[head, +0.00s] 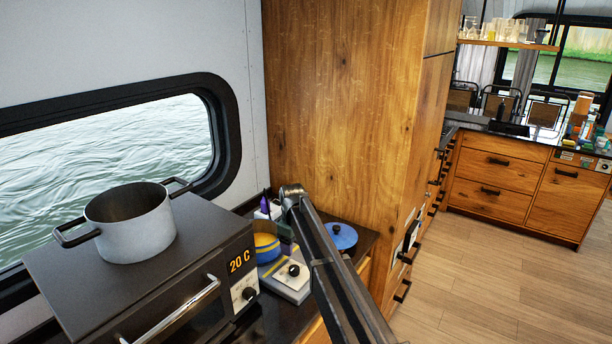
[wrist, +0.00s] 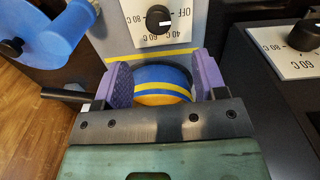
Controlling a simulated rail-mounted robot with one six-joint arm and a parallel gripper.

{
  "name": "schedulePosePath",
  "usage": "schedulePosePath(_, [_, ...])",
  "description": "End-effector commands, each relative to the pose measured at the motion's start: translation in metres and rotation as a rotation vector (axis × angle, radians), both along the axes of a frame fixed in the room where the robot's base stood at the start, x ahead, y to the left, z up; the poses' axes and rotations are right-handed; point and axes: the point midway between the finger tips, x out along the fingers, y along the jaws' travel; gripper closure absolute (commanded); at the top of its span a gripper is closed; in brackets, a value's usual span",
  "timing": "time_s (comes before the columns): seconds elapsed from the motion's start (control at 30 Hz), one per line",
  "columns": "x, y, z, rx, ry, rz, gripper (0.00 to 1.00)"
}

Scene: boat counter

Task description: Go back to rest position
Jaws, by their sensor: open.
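My gripper (wrist: 162,66) has purple fingers and is open in the wrist view. A round blue pot with yellow stripes (wrist: 160,84) sits between the two fingers, low against the palm side. I cannot tell whether the fingers touch it. A dark handle (wrist: 66,95) sticks out to its left. In the head view the blue and yellow pot (head: 266,246) stands on a small grey hot plate (head: 290,287) beside the oven. My arm reaches over the counter from the lower right and partly hides the gripper and the pot.
A grey pot (head: 131,228) stands on the dark oven (head: 80,272), whose display reads 20 C. A blue lid (head: 341,237) lies right of my arm; it also shows in the wrist view (wrist: 57,35). A tall wooden cabinet (head: 345,110) rises behind. Open floor lies right.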

Motion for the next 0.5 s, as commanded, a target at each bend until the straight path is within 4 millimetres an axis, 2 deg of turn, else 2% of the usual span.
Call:
schedulePosePath(0.03, [-0.037,-0.012,0.0,0.0,0.001,-0.114,0.35])
schedulePosePath(0.07, [-0.061,-0.025,-0.002,-0.001,0.0,-0.2,0.35])
schedulePosePath(0.1, [-0.093,-0.046,-0.006,-0.001,0.0,-0.315,0.35])
schedulePosePath(0.17, [-0.143,-0.082,-0.014,-0.001,0.0,-0.486,0.35])
schedulePosePath(0.2, [-0.177,-0.105,-0.018,-0.001,0.0,-0.594,0.35])
schedulePosePath(0.3, [-0.254,-0.157,-0.03,-0.001,0.0,-0.818,0.35])
schedulePosePath(0.4, [-0.312,-0.194,-0.039,-0.002,-0.001,-0.949,0.35])
schedulePosePath(0.5, [-0.341,-0.218,-0.046,-0.002,-0.001,-0.999,0.35])
